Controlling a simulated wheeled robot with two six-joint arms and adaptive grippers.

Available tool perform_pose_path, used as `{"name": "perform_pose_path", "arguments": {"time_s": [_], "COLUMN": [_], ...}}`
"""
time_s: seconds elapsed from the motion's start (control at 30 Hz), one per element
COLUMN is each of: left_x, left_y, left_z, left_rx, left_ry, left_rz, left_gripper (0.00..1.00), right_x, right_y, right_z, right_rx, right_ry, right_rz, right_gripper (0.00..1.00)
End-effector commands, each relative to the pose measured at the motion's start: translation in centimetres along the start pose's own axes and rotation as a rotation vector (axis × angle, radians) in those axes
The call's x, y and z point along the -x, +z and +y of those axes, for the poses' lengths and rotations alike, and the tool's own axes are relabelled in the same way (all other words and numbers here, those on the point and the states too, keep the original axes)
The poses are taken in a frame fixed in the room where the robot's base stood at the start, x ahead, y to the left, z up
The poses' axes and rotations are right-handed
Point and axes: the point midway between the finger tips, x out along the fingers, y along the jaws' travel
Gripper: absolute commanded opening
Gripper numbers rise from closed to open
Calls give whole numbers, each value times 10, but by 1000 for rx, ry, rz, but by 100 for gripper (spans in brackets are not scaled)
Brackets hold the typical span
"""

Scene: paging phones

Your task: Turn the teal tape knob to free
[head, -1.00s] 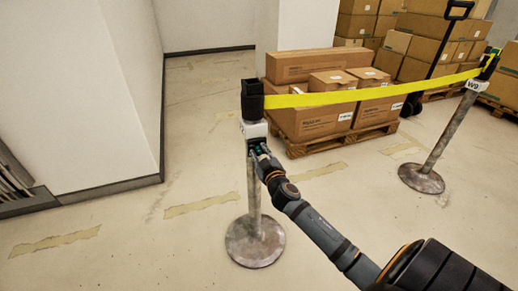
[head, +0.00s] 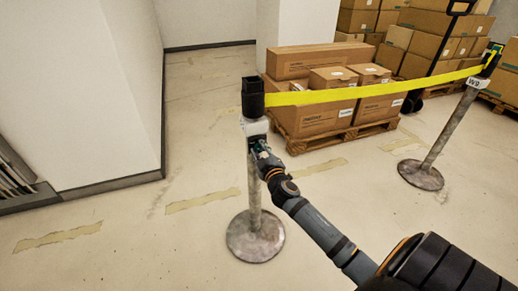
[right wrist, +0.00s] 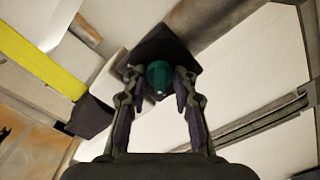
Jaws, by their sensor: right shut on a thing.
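The teal knob (right wrist: 159,76) sits on a dark mount on the near barrier post (head: 254,190), below its black tape head (head: 252,97). My right gripper (head: 258,148) reaches the post from the lower right and is shut on the knob. In the head view the knob is mostly hidden by the fingers. The yellow tape (head: 360,91) runs from the tape head to the right post. My left gripper is not in view.
The far post (head: 447,130) with a W9 label stands at the right. Cardboard boxes (head: 312,117) on a pallet (head: 335,142) stand behind the tape. A white wall (head: 85,95) is at the left. The floor around the near post's round base (head: 256,240) is clear.

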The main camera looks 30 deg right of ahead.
Motion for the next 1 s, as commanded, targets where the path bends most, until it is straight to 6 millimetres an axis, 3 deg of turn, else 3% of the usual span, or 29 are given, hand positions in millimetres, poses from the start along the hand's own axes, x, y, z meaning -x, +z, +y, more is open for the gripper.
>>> {"name": "perform_pose_path", "arguments": {"time_s": [0.07,0.1,0.17,0.53,1.0], "left_x": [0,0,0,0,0], "left_y": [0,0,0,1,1], "left_z": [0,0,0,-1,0], "left_rx": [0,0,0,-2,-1], "left_ry": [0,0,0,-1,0], "left_rz": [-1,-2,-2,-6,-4], "left_gripper": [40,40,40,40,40], "right_x": [0,0,0,8,108], "right_y": [0,0,0,0,1], "right_z": [0,0,0,0,-1], "right_rx": [1,1,0,3,4], "right_ry": [0,0,0,-1,-3], "right_rz": [1,1,1,1,-1], "right_gripper": [0,28,34,34,34]}}
